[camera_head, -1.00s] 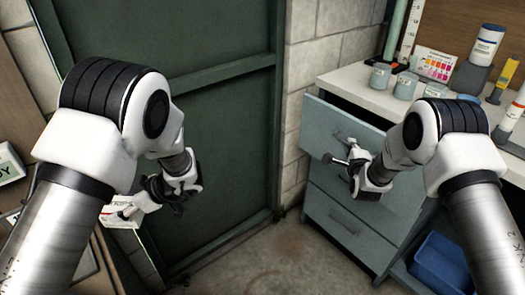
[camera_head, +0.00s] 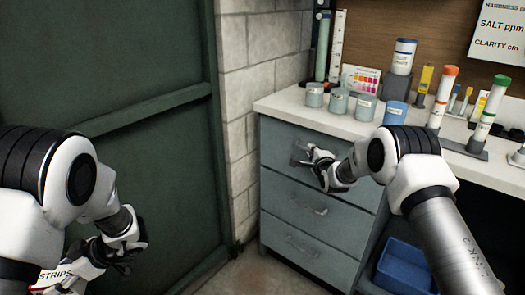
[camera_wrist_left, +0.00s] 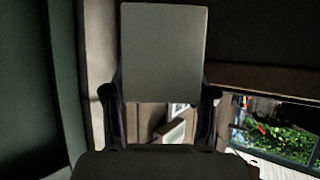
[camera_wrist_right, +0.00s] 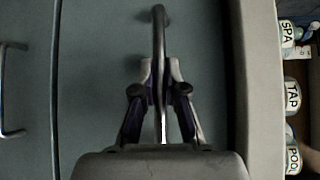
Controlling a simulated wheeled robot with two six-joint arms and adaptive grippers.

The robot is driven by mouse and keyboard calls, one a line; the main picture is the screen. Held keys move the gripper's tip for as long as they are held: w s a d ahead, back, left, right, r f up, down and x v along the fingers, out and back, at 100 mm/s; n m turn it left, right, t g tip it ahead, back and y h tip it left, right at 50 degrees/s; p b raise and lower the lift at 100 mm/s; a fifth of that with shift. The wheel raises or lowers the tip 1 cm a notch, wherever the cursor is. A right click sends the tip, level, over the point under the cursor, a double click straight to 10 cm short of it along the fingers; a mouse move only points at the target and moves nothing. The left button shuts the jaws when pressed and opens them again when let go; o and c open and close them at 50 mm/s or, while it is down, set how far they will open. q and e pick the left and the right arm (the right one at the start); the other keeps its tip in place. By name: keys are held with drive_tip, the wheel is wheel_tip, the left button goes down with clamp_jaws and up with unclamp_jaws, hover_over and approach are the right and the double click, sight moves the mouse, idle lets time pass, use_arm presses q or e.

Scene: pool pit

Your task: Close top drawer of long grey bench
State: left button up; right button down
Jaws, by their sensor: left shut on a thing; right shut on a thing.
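The long grey bench (camera_head: 440,133) has a pale top and blue-grey drawers on the right of the head view. Its top drawer (camera_head: 280,140) looks flush, or nearly flush, with the drawer fronts below; no opening shows above it. My right gripper (camera_head: 310,156) is shut on the drawer's bar handle, partly hidden by the fingers. In the right wrist view the handle (camera_wrist_right: 159,25) runs between the fingers (camera_wrist_right: 160,85). My left gripper (camera_head: 88,268) is shut on a white box (camera_head: 52,278) marked STRIPS, low at the left; the box fills the left wrist view's middle (camera_wrist_left: 165,50).
Two lower drawers with handles (camera_head: 310,205) sit below. Several small jars (camera_head: 338,100) and bottles stand on the bench top. A blue bin (camera_head: 405,268) is under the bench at the right. A green door (camera_head: 150,150) and block wall (camera_head: 255,70) are at the left.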

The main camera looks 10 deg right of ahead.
drive_tip(key=c, duration=1.4)
unclamp_jaws()
drive_tip(key=shift+w+d+r, duration=0.1)
drive_tip(key=shift+d+r, duration=0.05)
drive_tip(key=shift+o, duration=1)
drive_tip(key=s+a+r, duration=0.1)
drive_tip(key=s, duration=1)
drive_tip(key=shift+s+a+r, duration=0.15)
drive_tip(key=shift+s+r, duration=0.1)
drive_tip(key=shift+s, duration=0.1)
